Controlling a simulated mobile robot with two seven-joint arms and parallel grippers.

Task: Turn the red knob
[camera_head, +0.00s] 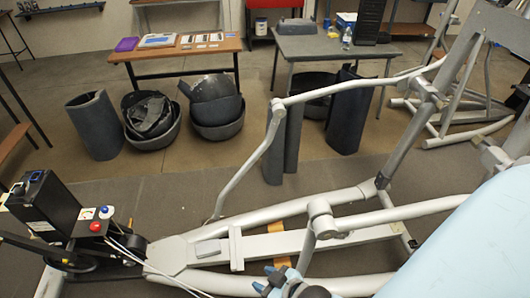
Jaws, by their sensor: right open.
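The red knob (96,226) is a small round red cap on the black unit with white cables at the lower left. My right gripper (272,280) is at the bottom middle, with blue fingertips. It is open and well to the right of the red knob, apart from it. Its lower part is cut off by the picture's edge. My left gripper is not in view.
A grey elliptical machine frame (270,245) with long bars fills the middle and right. A black box (45,205) stands beside the knob. Dark bins (215,105) and curved grey shells lie behind, before a wooden table (175,50) and a grey table (325,46).

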